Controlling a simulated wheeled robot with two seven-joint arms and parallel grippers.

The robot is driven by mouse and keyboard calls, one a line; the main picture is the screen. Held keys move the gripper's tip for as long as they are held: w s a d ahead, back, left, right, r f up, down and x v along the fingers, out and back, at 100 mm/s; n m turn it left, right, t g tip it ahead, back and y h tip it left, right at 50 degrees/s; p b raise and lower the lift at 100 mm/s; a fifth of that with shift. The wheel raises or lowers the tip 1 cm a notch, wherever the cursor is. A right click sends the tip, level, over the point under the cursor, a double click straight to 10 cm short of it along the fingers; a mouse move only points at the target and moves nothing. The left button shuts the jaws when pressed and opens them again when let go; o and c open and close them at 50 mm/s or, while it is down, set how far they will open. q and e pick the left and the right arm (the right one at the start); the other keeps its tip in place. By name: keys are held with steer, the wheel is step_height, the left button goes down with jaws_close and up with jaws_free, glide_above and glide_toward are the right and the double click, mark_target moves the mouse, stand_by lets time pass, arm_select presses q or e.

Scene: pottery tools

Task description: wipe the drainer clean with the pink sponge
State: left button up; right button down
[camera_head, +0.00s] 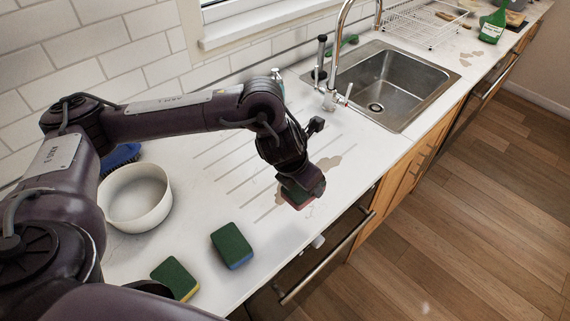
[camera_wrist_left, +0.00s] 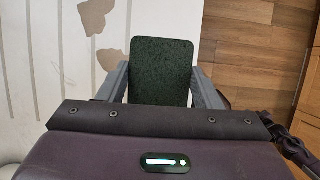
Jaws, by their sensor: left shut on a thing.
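The pink sponge (camera_head: 298,203) has a dark green top; its green face shows in the left wrist view (camera_wrist_left: 160,72). My left gripper (camera_head: 301,184) is shut on it, one finger on each side, and holds it low at the drainer's front edge. I cannot tell whether it touches the surface. The drainer (camera_head: 232,184) is the white grooved counter area left of the sink. A brown stain (camera_head: 328,163) lies just behind the sponge, and another patch shows beside it. The left wrist view shows brown stains (camera_wrist_left: 94,14) left of the sponge.
A green-blue sponge (camera_head: 232,246) and a green-yellow sponge (camera_head: 175,279) lie at the front left. A white bowl (camera_head: 136,198) stands behind them. The sink (camera_head: 385,88) and tap (camera_head: 335,60) are to the right. The counter edge drops to the floor.

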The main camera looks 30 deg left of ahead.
arm_select(q)
steer(key=shift+w+a+f+m+h, duration=0.1)
steer(key=shift+w+a+m+h, duration=0.15)
steer(key=shift+a+m, duration=0.5)
steer(key=shift+w+a+f+m+g+h+b, duration=0.5)
steer(key=shift+a+f+m, duration=0.5)
steer(key=shift+m, duration=0.75)
steer(key=shift+w+a+f+m+g+h+b, duration=0.15)
steer(key=shift+a+f+m+g+h, duration=0.4)
steer(key=shift+f+m, duration=0.95)
steer(key=shift+w+a+f+m+g+h+b, duration=0.3)
steer(key=shift+a+f+m+g, duration=0.6)
steer(key=shift+m, duration=1.1)
steer(key=shift+a+f, duration=0.1)
steer(key=shift+f+b, duration=0.4)
steer(key=shift+b, duration=0.25)
steer(key=shift+s+a, duration=0.2)
steer(key=shift+s, duration=0.55)
steer(key=shift+s+a, duration=0.2)
steer(key=shift+s, duration=0.5)
